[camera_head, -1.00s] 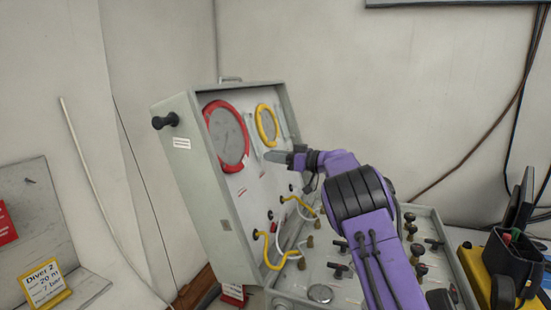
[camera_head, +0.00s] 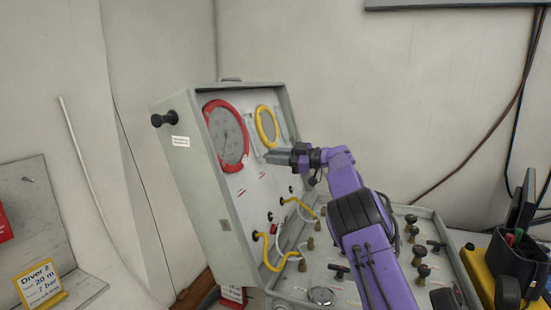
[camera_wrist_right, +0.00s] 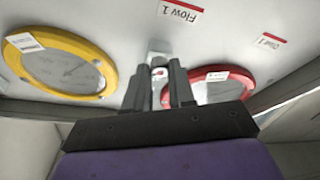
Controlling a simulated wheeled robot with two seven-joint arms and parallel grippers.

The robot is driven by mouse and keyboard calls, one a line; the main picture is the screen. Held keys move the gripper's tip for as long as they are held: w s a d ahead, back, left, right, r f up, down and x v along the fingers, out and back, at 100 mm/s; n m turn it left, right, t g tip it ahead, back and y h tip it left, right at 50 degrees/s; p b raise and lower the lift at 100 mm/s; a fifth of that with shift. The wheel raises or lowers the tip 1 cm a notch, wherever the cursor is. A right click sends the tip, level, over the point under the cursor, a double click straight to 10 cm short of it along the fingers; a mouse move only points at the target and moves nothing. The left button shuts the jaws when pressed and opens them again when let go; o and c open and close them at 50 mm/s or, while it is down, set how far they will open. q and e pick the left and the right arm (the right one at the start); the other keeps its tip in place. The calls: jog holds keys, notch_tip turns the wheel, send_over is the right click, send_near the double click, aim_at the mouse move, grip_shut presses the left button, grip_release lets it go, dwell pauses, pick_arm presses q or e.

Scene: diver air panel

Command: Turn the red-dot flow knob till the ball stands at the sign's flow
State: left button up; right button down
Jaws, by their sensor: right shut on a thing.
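The red-dot flow knob (camera_wrist_right: 159,72) shows in the right wrist view as a small pale knob with a red mark. It sits between the two fingertips of my right gripper (camera_wrist_right: 158,85), which is shut on it. In the head view the right gripper (camera_head: 270,157) is at the panel face, below the yellow-rimmed gauge, and hides the knob. A clear flow tube (camera_head: 254,133) stands beside that gauge; I cannot make out its ball. A yellow sign (camera_head: 42,285) at lower left reads "Diver 2, 20 m, 7 bar". My left gripper is not in view.
The panel case (camera_head: 205,215) holds a red-rimmed gauge (camera_head: 227,134) and a yellow-rimmed gauge (camera_head: 267,126). Yellow hoses (camera_head: 265,250) loop below. Several valves stand on the lower panel, under my right arm. A yellow box (camera_head: 483,273) is at right.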

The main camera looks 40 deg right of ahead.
jog(key=shift+r, duration=0.1)
jog(key=c, duration=1)
grip_release()
jog(key=shift+o, duration=0.2)
jog(key=shift+s+d, duration=0.1)
jog(key=b+v, duration=0.4)
jog(key=v, duration=0.6)
jog(key=shift+s+d+b, duration=0.15)
jog(key=shift+s+b, duration=0.05)
jog(key=shift+b, duration=0.2)
